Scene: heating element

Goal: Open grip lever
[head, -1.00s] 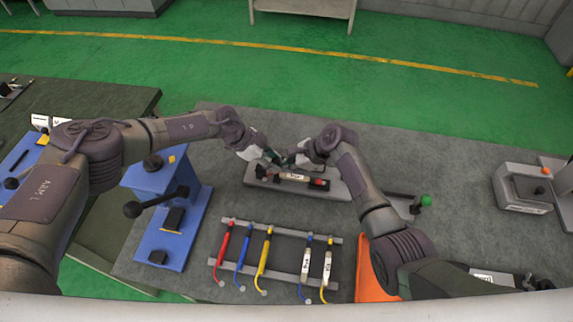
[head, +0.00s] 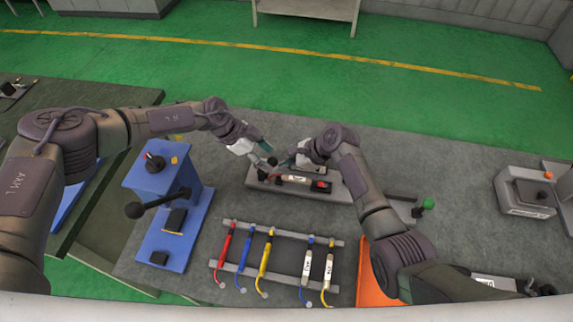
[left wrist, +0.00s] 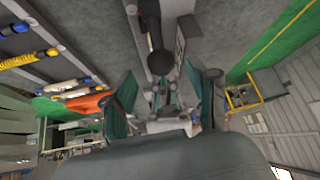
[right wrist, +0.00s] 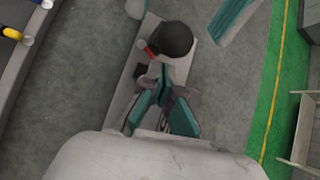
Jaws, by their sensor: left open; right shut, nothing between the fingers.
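A grey clamp fixture (head: 345,192) lies on the table and holds a white-labelled heating element (head: 296,179) with a red part at its right end. A lever with a round black knob stands at the fixture; the knob shows in the left wrist view (left wrist: 160,62) and large in the right wrist view (right wrist: 171,40). My left gripper (head: 266,152) is open above the fixture's left end, with the knob ahead of its spread teal fingers. My right gripper (right wrist: 162,90) is shut and empty, low over the fixture near the lever's base. The arms hide part of the fixture.
A rack (head: 283,235) with several coloured, cabled elements lies in front. A blue press (head: 150,215) with a black-knobbed handle stands left. A grey box (head: 525,195) stands far right.

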